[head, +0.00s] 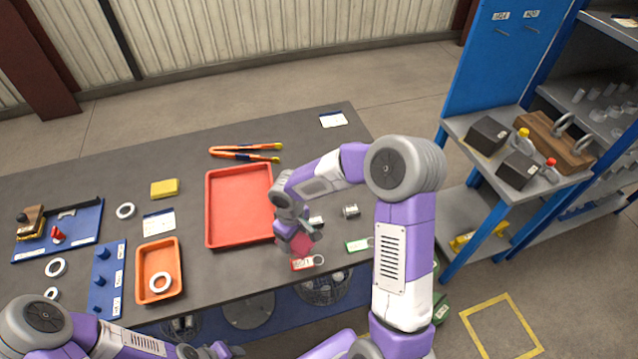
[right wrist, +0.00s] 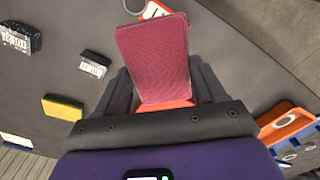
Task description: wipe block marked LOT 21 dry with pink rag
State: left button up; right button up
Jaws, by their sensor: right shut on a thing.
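My right gripper (head: 298,238) is shut on a pink rag (head: 301,244), just right of the red tray's front corner. In the right wrist view the rag (right wrist: 155,55) stands out between the fingers as a folded pad. Two small dark blocks with white labels, a nearer one (right wrist: 95,63) and a farther one (right wrist: 20,38), are on the table, apart from the rag. In the head view they are beside the gripper (head: 317,221) and to its right (head: 350,211). I cannot read which is LOT 21. My left gripper (head: 222,350) is low at the bottom edge, its fingers unclear.
The red tray (head: 208,205) lies left of the rag. A red tag (head: 307,263) and a green tag (head: 358,245) lie near the front edge. A yellow-and-green sponge (right wrist: 62,107) is hidden behind my arm in the head view. An orange tray (head: 142,262) stands left.

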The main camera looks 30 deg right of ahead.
jog(key=w+d+r+n+p, duration=0.3)
jog(key=d+n+p, duration=0.25)
jog(key=n, duration=0.45)
jog(key=w+d+r+n+p, duration=0.35)
jog(key=d+n+p, duration=0.2)
jog(key=n, duration=0.35)
jog(key=shift+s+a+f+b, duration=0.15)
jog(key=shift+f+b, duration=0.5)
jog(key=shift+f, duration=0.35)
jog(key=shift+a+f+b, duration=0.15)
jog(key=shift+f+b, duration=0.5)
jog(key=shift+f, duration=0.35)
jog(key=shift+s+a+f+b, duration=0.15)
jog(key=shift+f+b, duration=0.5)
jog(key=shift+f, duration=0.35)
